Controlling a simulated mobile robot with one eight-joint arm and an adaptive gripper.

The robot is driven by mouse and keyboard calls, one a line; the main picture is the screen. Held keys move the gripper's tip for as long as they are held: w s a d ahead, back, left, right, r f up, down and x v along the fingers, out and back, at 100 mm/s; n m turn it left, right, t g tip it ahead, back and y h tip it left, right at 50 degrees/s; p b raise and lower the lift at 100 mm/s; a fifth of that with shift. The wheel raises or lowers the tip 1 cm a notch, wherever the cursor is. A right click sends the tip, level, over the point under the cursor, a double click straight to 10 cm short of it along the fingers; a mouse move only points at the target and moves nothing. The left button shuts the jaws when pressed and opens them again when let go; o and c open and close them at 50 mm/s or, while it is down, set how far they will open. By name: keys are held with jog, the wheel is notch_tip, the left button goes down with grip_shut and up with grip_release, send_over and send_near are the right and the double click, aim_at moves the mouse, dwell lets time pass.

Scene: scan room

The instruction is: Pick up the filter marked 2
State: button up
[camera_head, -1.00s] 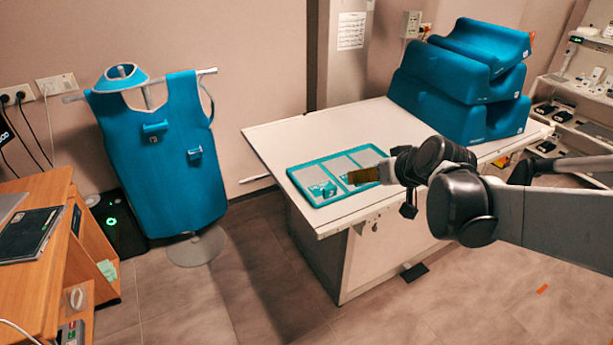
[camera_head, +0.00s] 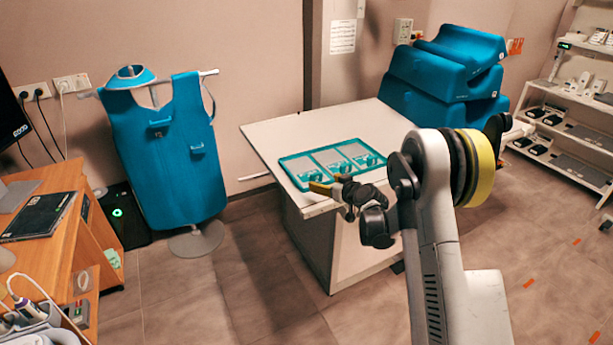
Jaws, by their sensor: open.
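A teal-rimmed tray (camera_head: 294,157) with three grey sections lies on the white table. Small teal pieces, which look like the filters, sit in it: a left one (camera_head: 311,175), a middle one (camera_head: 342,167) and a right one (camera_head: 370,160). Their marks are too small to read, so I cannot tell which is marked 2. My gripper (camera_head: 320,188), with yellowish fingers, is open at the tray's front edge, near the left piece. I cannot tell its height over the table. No filter shows in it.
The white table (camera_head: 268,133) is clear left of the tray. Stacked blue foam blocks (camera_head: 440,85) stand at its back right. A blue apron on a stand (camera_head: 172,150) is to the left, a wooden desk (camera_head: 62,235) at far left, and shelves (camera_head: 560,125) at right.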

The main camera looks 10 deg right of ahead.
aim_at(317, 178)
jog(key=b+x, duration=0.2)
jog(key=x, duration=0.5)
jog(key=shift+w+d+f, duration=0.1)
jog(key=shift+w, duration=0.15)
jog(key=c, duration=1.3)
